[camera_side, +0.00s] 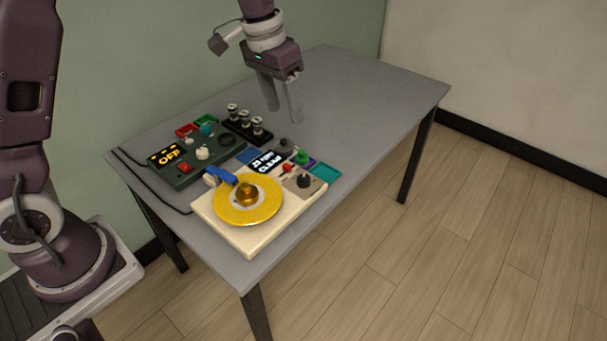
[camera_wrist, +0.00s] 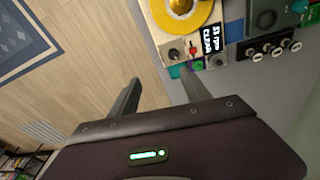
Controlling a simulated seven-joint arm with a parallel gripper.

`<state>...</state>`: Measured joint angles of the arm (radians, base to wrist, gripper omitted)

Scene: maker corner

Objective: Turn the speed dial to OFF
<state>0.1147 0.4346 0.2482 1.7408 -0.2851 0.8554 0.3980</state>
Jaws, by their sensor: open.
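A cream turntable unit (camera_side: 252,240) with a yellow disc (camera_side: 236,211) stands near the table's front edge. A black dial (camera_side: 304,181) sits on a grey plate at its right corner and looks like the speed dial; its setting is too small to read. The dial also shows in the wrist view (camera_wrist: 174,54). A dark display (camera_side: 267,161) beside the unit shows white text that seems to include rpm. My gripper (camera_side: 284,114) is open and empty above the table, behind the unit and apart from the dial. In the wrist view its fingers (camera_wrist: 161,76) point toward the unit.
A dark green control box (camera_side: 190,165) with an orange OFF display stands behind left. A black rack (camera_side: 247,130) of upright metal-topped pieces is near my gripper. Small red and green parts (camera_side: 302,157) and a teal tray (camera_side: 325,172) lie close to the dial. The table's far right (camera_side: 370,90) is clear.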

